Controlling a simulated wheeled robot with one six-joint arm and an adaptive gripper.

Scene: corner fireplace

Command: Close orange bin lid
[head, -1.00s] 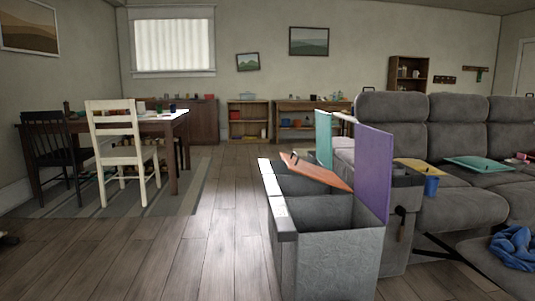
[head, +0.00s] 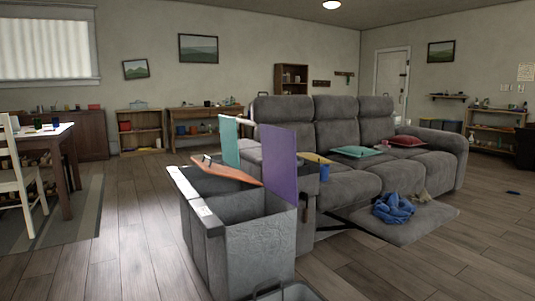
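A grey bin unit (head: 245,252) with several compartments stands in the middle of the head view. Its orange lid (head: 234,173) is tilted, partly lowered, with a small dark handle near its upper left end. A purple lid (head: 281,163) stands upright at the near compartment. A teal lid (head: 229,141) stands upright behind the orange one. The near compartment is open at the top. My gripper is not in view.
A grey sofa (head: 335,130) with an extended footrest (head: 425,222) stands right of the bins; a blue cloth (head: 393,208) lies on the footrest. Wooden floor (head: 120,240) is clear left of the bins. A table (head: 66,150) and white chair (head: 22,180) stand at far left.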

